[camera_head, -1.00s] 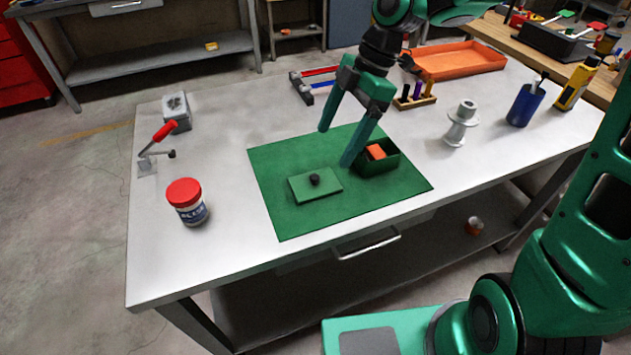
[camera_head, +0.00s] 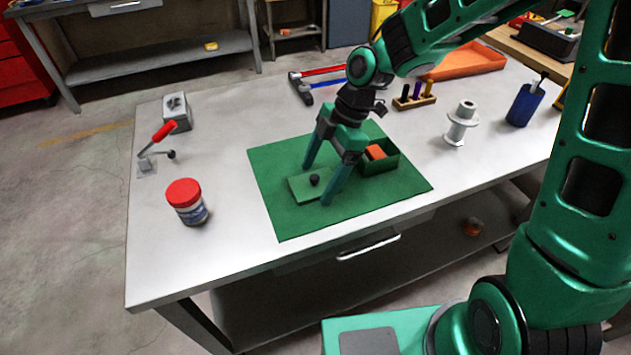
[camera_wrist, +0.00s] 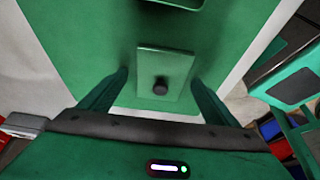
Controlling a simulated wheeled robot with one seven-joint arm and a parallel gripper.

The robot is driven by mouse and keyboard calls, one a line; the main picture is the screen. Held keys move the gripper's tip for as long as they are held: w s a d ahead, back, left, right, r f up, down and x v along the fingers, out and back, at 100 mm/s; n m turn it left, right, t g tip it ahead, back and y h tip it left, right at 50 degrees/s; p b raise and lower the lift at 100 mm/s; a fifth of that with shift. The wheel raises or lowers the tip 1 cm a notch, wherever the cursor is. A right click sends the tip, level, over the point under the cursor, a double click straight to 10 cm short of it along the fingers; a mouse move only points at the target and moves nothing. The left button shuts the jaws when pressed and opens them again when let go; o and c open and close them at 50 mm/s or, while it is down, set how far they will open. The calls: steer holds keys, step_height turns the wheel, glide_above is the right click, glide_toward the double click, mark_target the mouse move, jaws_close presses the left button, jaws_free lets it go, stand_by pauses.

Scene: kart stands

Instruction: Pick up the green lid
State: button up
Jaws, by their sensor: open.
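The green lid (camera_head: 302,187) is a flat rectangular plate with a dark round knob (camera_head: 315,179). It lies on the green mat (camera_head: 276,217) on the table. My gripper (camera_head: 316,186) is open and empty, pointing down over the lid, with one finger to each side of the knob in the head view. The lid also shows in the wrist view (camera_wrist: 166,64), between the two spread fingers, with its knob near the middle. I cannot tell how high the fingertips are above the mat. A green open box (camera_head: 379,165) with an orange block (camera_head: 376,152) inside stands right of the lid.
A red-capped jar (camera_head: 188,203) and a red-handled clamp (camera_head: 160,140) stand left of the mat. A white spool (camera_head: 461,124), a blue cup (camera_head: 524,105) and a small wooden rack (camera_head: 413,102) stand to the right. The table's front left is clear.

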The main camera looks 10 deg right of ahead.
steer(key=c, duration=1.1)
steer(key=shift+r, duration=0.1)
